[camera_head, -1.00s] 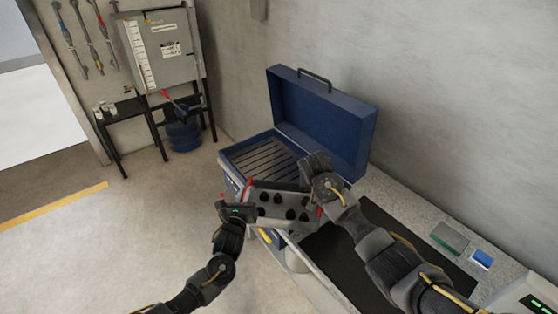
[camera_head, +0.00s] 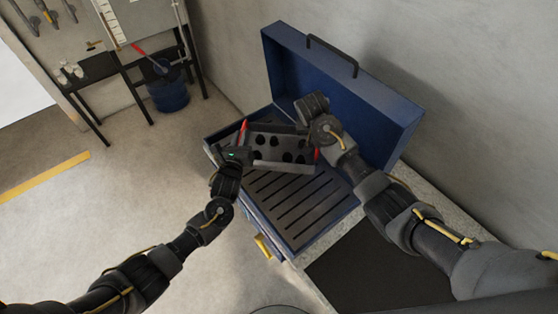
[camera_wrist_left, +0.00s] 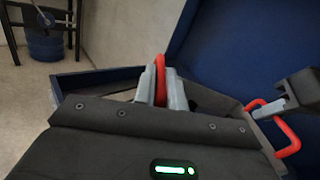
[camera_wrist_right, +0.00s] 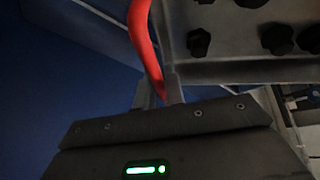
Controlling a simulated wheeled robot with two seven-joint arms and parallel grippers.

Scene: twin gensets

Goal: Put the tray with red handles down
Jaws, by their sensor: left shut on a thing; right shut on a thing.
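The grey tray (camera_head: 280,150) has a red handle at each end and several dark knobs or bolts in it. In the head view it is over the left part of the open blue toolbox (camera_head: 350,205); I cannot tell whether it touches the slotted floor. My left gripper (camera_head: 240,152) is shut on its left red handle, which shows between the fingers in the left wrist view (camera_wrist_left: 161,85). My right gripper (camera_head: 316,148) is shut on the right red handle, seen large in the right wrist view (camera_wrist_right: 145,45). The fingertips are partly hidden in the head view.
The toolbox lid (camera_head: 340,85) stands open against the wall side. A dark mat (camera_head: 375,265) lies on the worktop right of the box. A blue bucket (camera_head: 168,95) stands under a black table at the upper left. The floor on the left is clear.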

